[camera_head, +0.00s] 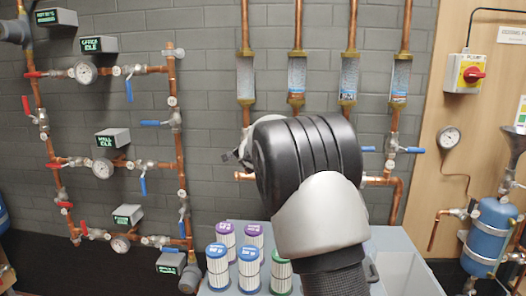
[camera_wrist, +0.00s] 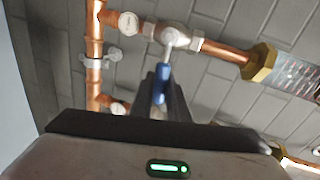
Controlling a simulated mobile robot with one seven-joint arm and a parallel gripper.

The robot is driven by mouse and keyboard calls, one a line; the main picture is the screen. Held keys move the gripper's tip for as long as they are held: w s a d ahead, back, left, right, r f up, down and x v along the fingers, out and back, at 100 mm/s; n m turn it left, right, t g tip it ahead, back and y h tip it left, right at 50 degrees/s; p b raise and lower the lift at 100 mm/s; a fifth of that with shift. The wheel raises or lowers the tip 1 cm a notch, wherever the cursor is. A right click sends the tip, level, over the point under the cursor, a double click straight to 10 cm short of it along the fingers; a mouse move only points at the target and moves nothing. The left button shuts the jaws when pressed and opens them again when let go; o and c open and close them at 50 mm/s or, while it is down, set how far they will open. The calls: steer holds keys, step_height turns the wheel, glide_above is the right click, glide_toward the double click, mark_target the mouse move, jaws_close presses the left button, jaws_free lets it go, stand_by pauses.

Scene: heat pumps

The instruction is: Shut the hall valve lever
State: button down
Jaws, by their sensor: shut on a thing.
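In the wrist view, my gripper (camera_wrist: 162,98) is closed around a blue valve lever (camera_wrist: 163,72), one dark finger on each side. The lever joins a metal valve body (camera_wrist: 172,38) on a copper pipe, beside a brass nut and a clear filter housing (camera_wrist: 285,72). In the head view, my black wrist and grey arm hide the fingers and the held lever in front of the filter pipes. A small display (camera_head: 113,140) reading "HALL IDLE" sits on the middle pipe row at left. No label shows on the held valve.
Clear filter housings (camera_head: 297,76) hang on vertical copper pipes behind my arm. Another blue lever (camera_head: 411,150) is to its right. Several cartridges (camera_head: 217,266) stand on a grey tabletop (camera_head: 210,228) below. A red rotary switch (camera_head: 472,75) and a blue tank (camera_head: 490,236) are at right.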

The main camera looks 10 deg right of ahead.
steer(key=shift+f+m+b, duration=0.5)
steer(key=shift+f+b, duration=0.05)
steer(key=shift+b, duration=0.05)
steer(key=c, duration=1.7)
jaws_free()
steer(key=shift+s+r, duration=0.1)
steer(key=shift+s+a+r, duration=0.1)
steer(key=shift+s, duration=0.15)
steer(key=p+v, duration=0.1)
steer(key=v, duration=1.5)
steer(key=shift+s+r, duration=0.1)
steer(key=shift+s, duration=0.25)
